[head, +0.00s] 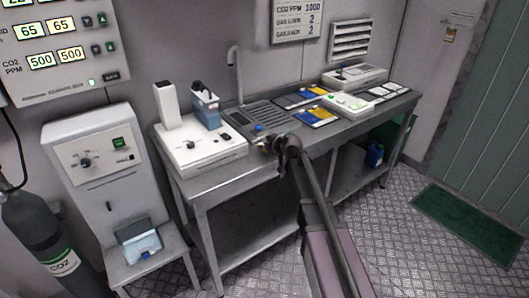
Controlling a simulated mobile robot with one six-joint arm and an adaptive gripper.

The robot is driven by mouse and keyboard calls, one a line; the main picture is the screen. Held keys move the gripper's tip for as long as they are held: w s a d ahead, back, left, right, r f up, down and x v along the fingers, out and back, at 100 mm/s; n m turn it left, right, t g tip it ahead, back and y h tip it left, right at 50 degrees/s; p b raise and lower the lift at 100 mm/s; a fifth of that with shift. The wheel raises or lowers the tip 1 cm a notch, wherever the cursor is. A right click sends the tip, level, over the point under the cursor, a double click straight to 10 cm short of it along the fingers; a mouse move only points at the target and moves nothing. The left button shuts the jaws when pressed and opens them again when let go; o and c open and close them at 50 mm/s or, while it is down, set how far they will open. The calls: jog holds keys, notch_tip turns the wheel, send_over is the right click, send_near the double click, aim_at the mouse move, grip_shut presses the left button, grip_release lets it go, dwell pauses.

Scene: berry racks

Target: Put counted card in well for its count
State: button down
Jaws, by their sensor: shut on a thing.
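My gripper (268,146) is over the front edge of the steel bench, just right of the white device. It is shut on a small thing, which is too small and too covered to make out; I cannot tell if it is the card. Two dark trays with blue and yellow parts lie on the bench behind it: a back tray (299,98) and a front tray (317,116). A white device with a green display (347,104) stands right of them. A panel with pale rectangles (390,91) lies further right. I cannot make out single wells or counts.
A white device (200,149) with a blue holder (206,108) fills the bench's left end. A ribbed drainboard (265,118) with a small blue item (259,127) and a tap (237,70) lie behind my gripper. Another device (355,77) stands at the back right.

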jog(key=shift+f+b, duration=0.3)
jog(key=shift+f, duration=0.3)
jog(key=shift+f, duration=0.15)
jog(key=c, duration=0.7)
grip_release()
jog(key=shift+o, duration=0.2)
jog(key=shift+r, duration=0.2)
jog(key=shift+s+d+r, duration=0.1)
jog(key=shift+s+r, duration=0.05)
jog(key=p+v, duration=0.6)
jog(key=v, duration=0.5)
jog(key=shift+s+d, duration=0.15)
jog(key=shift+s, duration=0.1)
